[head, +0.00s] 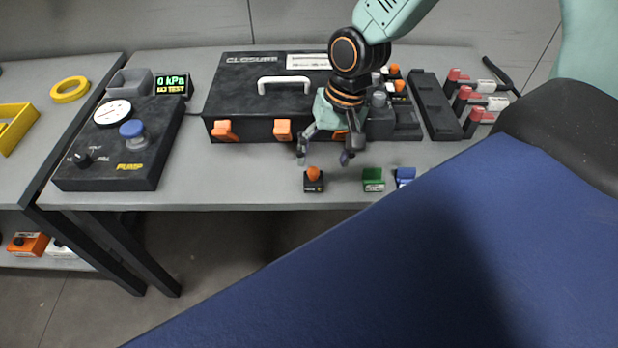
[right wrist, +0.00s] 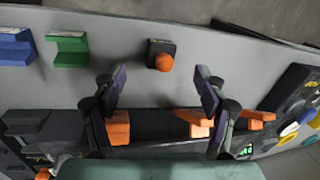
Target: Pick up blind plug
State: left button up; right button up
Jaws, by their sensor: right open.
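An orange-topped plug with a square black base (head: 313,181) stands upright near the front edge of the grey table; I take it as the blind plug. It also shows in the right wrist view (right wrist: 162,56), ahead of the fingers and roughly midway between them. My right gripper (head: 324,156) is open and empty, pointing down just behind the plug and in front of the black case. Its spread fingers also show in the right wrist view (right wrist: 160,88), apart from the plug. My left gripper is not in view.
A black closure case (head: 240,90) with orange latches stands behind the plug. A green holder (head: 373,180) and a blue holder (head: 404,176) sit to its right. A pump unit (head: 120,150) with a gauge is at left. The table left of the plug is clear.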

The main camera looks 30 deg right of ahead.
aim_at(318, 173)
jog(key=b+x, duration=0.1)
jog(key=x, duration=0.2)
jog(key=b+x, duration=0.1)
jog(key=x, duration=0.1)
jog(key=shift+w+d+f+b, duration=0.3)
jog(key=shift+w+f+b, duration=0.05)
jog(key=shift+f, duration=0.05)
jog(key=shift+a+f, duration=0.1)
jog(key=shift+f, duration=0.25)
jog(key=shift+a+f+b, duration=0.15)
jog(key=shift+f+b, duration=0.05)
jog(key=shift+b, duration=0.1)
jog(key=shift+w+a, duration=0.15)
jog(key=shift+w, duration=0.1)
jog(key=shift+s, duration=0.15)
jog(key=shift+c, duration=1.2)
jog(key=c, duration=1.1)
